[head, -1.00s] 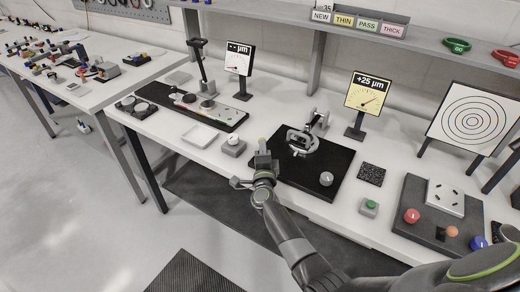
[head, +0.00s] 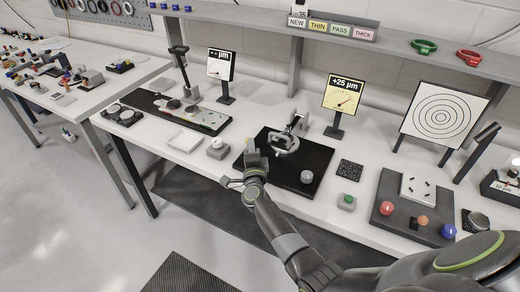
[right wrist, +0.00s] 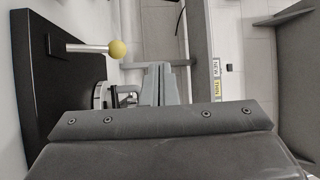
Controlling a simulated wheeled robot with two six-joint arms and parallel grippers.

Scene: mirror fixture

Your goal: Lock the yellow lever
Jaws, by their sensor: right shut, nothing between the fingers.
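The yellow lever shows in the right wrist view as a metal rod with a yellow ball knob (right wrist: 117,49), sticking out from a black plate (right wrist: 60,85) at the left. In the head view its yellow knob (head: 249,142) is a small spot at the plate's left edge, just behind my right gripper (head: 256,157). My right gripper's fingers (right wrist: 160,83) are together and empty. In the wrist view they lie to the right of and below the knob, apart from it in the picture. Depth between them is hard to judge. My left gripper is in neither view.
The black plate (head: 316,158) carries a grey clamp-like fixture (head: 286,143) and a grey ball (head: 306,177). A "+25 µm" display (head: 343,95) stands behind. A white button block (head: 217,148) is left of my gripper; a green button (head: 347,199) is to the right.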

